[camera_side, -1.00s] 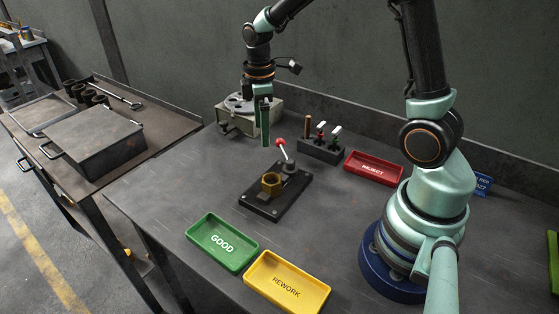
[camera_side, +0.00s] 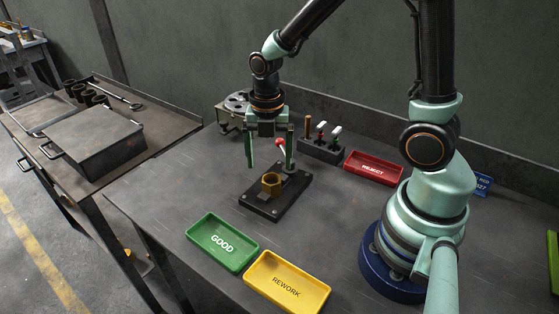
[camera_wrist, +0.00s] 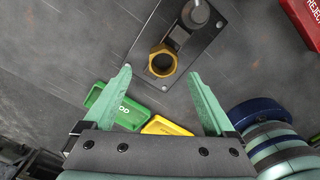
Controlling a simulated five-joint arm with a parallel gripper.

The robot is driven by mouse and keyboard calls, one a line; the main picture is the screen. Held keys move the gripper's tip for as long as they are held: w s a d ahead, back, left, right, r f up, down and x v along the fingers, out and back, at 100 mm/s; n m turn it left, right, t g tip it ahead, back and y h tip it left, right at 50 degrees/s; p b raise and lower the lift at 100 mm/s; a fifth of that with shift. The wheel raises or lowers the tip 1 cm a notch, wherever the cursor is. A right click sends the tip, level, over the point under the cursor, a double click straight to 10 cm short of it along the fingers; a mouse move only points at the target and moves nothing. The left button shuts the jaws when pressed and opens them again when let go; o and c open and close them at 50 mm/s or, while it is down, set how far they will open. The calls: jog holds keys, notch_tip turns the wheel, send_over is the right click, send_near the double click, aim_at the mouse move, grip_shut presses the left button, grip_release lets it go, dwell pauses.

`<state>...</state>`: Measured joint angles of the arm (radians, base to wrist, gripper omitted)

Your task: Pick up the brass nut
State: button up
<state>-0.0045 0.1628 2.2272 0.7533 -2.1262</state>
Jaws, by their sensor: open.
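The brass nut (camera_side: 271,184) sits on a dark fixture plate (camera_side: 262,210) on the workbench. In the wrist view the nut (camera_wrist: 163,61) shows as a ring, ahead of the two fingertips and between their lines. My gripper (camera_side: 269,168) is open and empty, above and slightly behind the nut in the side view, with its fingers pointing down. The gripper's green fingers also show in the wrist view (camera_wrist: 160,72). The fixture's lever with a red knob (camera_side: 281,143) stands behind the nut, near the right finger in the side view.
A green GOOD tray (camera_side: 223,243) and a yellow REWORK tray (camera_side: 287,282) lie in front of the fixture. A red REJECT tray (camera_side: 373,168) is at the right. A tool rack (camera_side: 321,151) and a grey block with holes (camera_side: 232,112) stand behind. Bare bench lies left of the fixture.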

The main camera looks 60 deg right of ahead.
aim_at(271, 180)
jog(key=f, duration=0.5)
jog(key=shift+s+d+f, duration=0.15)
jog(key=shift+s+f, duration=0.05)
jog(key=shift+s, duration=0.05)
jog(key=shift+f, duration=0.8)
jog(key=shift+w, duration=0.1)
grip_shut()
